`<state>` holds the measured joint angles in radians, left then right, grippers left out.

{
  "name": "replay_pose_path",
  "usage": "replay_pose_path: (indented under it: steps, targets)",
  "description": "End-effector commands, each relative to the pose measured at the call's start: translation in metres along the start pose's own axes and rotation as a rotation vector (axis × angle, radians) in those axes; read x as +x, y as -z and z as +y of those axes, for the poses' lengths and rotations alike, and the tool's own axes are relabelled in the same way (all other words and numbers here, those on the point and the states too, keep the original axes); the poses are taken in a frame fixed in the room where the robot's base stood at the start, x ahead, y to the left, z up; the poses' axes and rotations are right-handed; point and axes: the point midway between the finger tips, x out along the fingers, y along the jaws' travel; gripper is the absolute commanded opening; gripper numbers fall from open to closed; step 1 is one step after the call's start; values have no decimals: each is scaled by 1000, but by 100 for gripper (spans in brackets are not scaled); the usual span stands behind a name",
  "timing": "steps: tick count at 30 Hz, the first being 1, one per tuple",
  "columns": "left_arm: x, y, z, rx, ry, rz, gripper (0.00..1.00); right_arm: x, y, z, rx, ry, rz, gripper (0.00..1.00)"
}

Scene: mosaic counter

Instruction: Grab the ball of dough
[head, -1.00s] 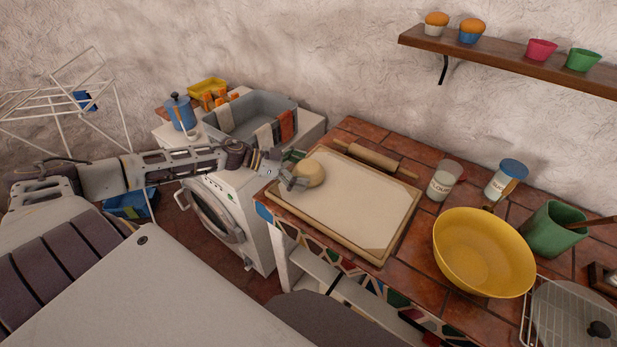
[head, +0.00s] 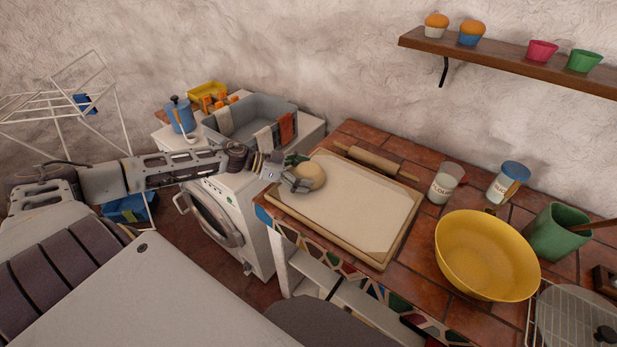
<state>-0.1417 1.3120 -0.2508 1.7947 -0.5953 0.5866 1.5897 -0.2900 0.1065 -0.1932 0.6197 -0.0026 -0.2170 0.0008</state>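The ball of dough (head: 314,177) is pale and round. It sits at the back left of the pastry board (head: 352,217), a pale sheet in a wooden frame on the tiled counter. My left gripper (head: 298,173) reaches in from the left, right at the dough. Its fingers are spread, one by the dough's far side and one in front of its near left side. The dough's left part is partly hidden by the gripper, and firm contact cannot be made out. My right gripper is not in view.
A rolling pin (head: 376,162) lies along the board's back edge. A flour jar (head: 442,187), a sugar jar (head: 507,184), a yellow bowl (head: 486,258) and a green pot (head: 556,233) stand to the right. A washing machine (head: 238,226) stands left of the counter.

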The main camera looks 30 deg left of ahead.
Motion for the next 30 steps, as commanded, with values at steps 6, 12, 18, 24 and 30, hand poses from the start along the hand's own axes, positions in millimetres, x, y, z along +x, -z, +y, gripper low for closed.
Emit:
replay_pose_path:
  steps: [6,12,18,24,30]
  targets:
    - [0,1,0,1,0,1,52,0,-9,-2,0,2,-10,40]
    - [0,1,0,1,0,1,52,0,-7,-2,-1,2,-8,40]
    - [-2,4,0,1,0,0,52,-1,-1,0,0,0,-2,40]
    - [-6,14,0,2,-1,0,52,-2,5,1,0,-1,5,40]
    - [-14,34,0,1,0,-1,52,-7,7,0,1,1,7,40]
